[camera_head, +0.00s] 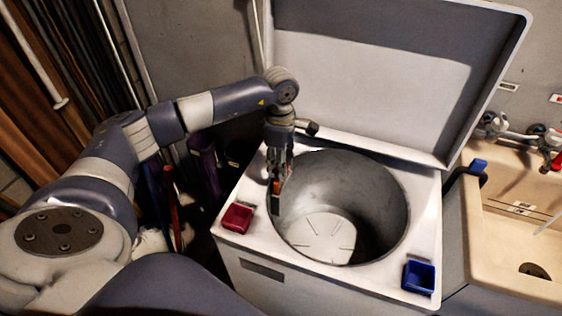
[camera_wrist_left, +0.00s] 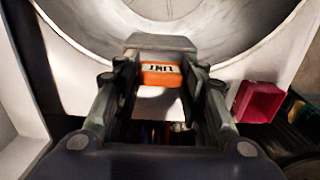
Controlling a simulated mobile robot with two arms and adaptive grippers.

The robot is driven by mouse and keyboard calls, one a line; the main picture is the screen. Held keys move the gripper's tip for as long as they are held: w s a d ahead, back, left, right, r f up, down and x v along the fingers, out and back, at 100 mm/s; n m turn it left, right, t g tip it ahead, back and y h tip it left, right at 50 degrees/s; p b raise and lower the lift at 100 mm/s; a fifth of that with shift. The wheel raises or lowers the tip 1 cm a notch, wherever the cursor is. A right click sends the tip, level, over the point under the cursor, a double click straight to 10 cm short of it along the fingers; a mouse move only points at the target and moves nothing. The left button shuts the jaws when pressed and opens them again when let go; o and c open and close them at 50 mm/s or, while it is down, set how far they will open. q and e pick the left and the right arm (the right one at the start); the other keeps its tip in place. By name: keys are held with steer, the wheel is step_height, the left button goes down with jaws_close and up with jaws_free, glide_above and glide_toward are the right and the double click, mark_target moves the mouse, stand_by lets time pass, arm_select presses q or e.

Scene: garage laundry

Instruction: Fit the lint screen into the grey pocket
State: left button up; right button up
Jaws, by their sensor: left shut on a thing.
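My left gripper (camera_head: 276,182) points down over the left part of the washer's round drum opening. It is shut on the lint screen (camera_head: 277,187), whose orange part shows between the fingers. In the left wrist view the orange top (camera_wrist_left: 160,76) reads "LINT" and sits between the two fingers. A grey flat shape (camera_wrist_left: 160,42) lies just beyond it; I cannot tell whether it is part of the screen, the gripper or the pocket. I cannot make out the grey pocket for certain; the gripper may hide it. My right gripper is out of view.
A red pocket (camera_head: 237,217) stands on the washer's top at the front left, close to the gripper. A blue pocket (camera_head: 419,277) is at the front right. The washer lid (camera_head: 380,85) stands open behind. A beige sink (camera_head: 515,225) is at the right.

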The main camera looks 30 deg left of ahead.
arm_select(q)
steer(key=o, duration=1.2)
step_height(320, 180, up, 12)
steer(key=shift+a+r, duration=0.1)
stand_by(0.3)
